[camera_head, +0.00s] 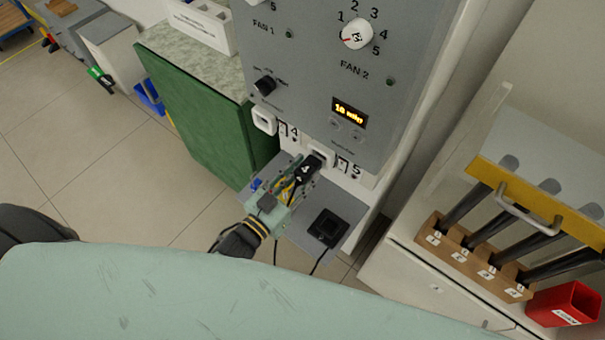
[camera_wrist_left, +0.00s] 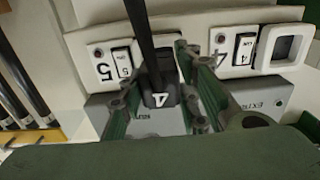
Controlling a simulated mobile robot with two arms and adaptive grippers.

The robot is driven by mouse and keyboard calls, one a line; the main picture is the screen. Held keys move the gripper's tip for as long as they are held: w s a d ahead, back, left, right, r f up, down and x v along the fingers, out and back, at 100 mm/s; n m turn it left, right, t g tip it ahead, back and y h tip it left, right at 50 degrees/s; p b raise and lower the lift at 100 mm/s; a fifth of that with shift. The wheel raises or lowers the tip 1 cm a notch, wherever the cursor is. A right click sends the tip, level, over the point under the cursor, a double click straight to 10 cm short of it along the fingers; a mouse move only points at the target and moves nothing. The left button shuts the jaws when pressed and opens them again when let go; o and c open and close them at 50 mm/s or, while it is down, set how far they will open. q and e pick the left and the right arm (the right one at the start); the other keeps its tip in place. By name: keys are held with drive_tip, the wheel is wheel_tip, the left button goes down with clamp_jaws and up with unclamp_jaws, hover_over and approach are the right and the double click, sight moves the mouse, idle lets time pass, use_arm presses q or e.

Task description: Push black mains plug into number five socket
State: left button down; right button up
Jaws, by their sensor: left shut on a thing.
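My left gripper (camera_head: 299,178) is shut on a black mains plug (camera_head: 307,168) marked 4, in front of the panel's lower edge. In the left wrist view this plug (camera_wrist_left: 160,96) sits between the fingers, with its black cable crossing the picture above it. The number five socket (camera_head: 321,155) is a white frame right at the plug's far end, beside its switch and the 5 label. The plug hides part of it, so I cannot tell whether the pins are in. My right gripper is not in view.
The number four socket (camera_head: 265,120) is empty, to the left. A second black block with a cable (camera_head: 327,228) rests on the grey shelf (camera_head: 297,235) below. A green-sided cabinet (camera_head: 195,120) stands left. Black rods in a wooden rack (camera_head: 470,258) stand right, by a red bin (camera_head: 563,304).

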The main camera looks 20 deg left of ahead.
sight(311, 167)
use_arm(q)
drive_tip(key=shift+x, duration=1.5)
drive_tip(key=c, duration=1.2)
unclamp_jaws()
drive_tip(key=shift+w, duration=0.15)
drive_tip(key=v, duration=1.2)
